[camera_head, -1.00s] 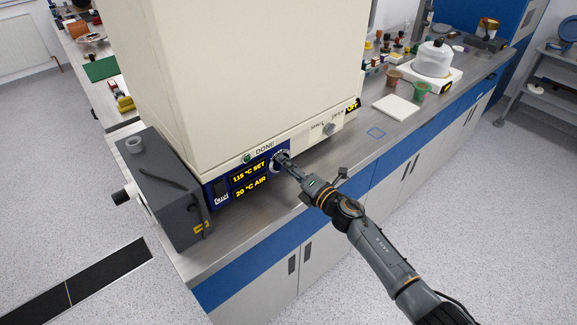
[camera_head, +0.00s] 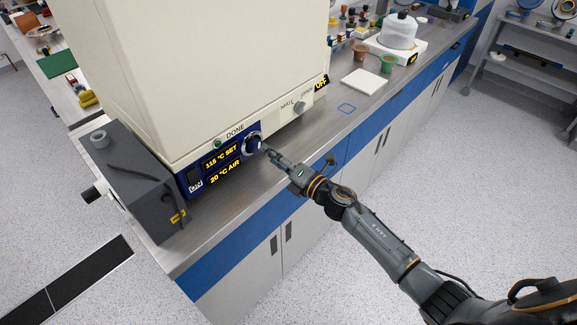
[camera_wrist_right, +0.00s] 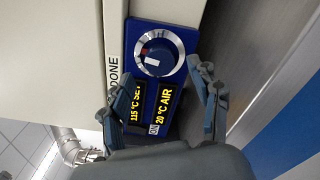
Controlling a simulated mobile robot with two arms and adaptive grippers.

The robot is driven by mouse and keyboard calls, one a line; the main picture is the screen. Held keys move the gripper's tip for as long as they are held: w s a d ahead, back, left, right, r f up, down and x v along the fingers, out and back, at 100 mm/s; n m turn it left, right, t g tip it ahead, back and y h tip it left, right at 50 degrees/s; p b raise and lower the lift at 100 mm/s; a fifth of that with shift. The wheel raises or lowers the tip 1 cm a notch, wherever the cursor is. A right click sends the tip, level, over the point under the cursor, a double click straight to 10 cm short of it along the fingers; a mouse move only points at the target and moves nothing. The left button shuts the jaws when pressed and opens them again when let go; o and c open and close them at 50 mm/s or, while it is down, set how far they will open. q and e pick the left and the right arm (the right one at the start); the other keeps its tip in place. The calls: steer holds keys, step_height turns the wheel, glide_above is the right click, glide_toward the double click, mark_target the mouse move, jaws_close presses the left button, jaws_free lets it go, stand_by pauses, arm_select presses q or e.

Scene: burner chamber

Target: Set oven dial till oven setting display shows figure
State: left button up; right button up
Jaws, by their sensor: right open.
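The oven (camera_head: 215,60) is a large cream box on the bench. On its blue front panel, the oven setting display (camera_head: 221,157) reads "115 °C SET", and the air display (camera_head: 225,173) below it reads "20 °C AIR". The oven dial (camera_head: 253,143) is a round knob with a silver ring, right of the displays. In the right wrist view the dial (camera_wrist_right: 158,50) shows a white and red mark. My right gripper (camera_head: 273,155) is open and empty, just in front of the dial and apart from it. Its fingers (camera_wrist_right: 166,90) are spread in the wrist view. My left gripper is not in view.
A dark grey box (camera_head: 140,185) stands left of the oven panel. A grey knob (camera_head: 299,107) sits further right on the oven front. A white tile (camera_head: 364,81) and a green cup (camera_head: 388,62) stand on the bench at right.

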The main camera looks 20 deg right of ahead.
steer(key=v, duration=0.7)
steer(key=s+d+f+m+g+h+b, duration=0.1)
steer(key=s+d+f+m+g+h, duration=0.25)
steer(key=f, duration=0.75)
steer(key=s+d+f+m+h, duration=0.1)
steer(key=s+d+f+m, duration=0.1)
steer(key=s+f+m, duration=0.65)
steer(key=d+f+m+g+h+b, duration=0.1)
steer(key=d+f+m+g+h, duration=0.15)
steer(key=f, duration=1.05)
steer(key=s+f+m+g+h, duration=0.25)
steer(key=s+f+m, duration=0.45)
steer(key=s+f, duration=0.7)
steer(key=s+a+f+m+g, duration=0.1)
steer(key=s+f+m+g, duration=0.1)
steer(key=s, duration=0.9)
steer(key=s+a+f+m+g+b, duration=0.1)
steer(key=s+f+m+g, duration=0.2)
steer(key=s, duration=0.9)
step_height(320, 180, down, 2)
steer(key=shift+s+f+g+b, duration=0.15)
steer(key=shift+s+g+b, duration=0.15)
steer(key=shift+g, duration=0.25)
steer(key=shift+m+y, duration=0.25)
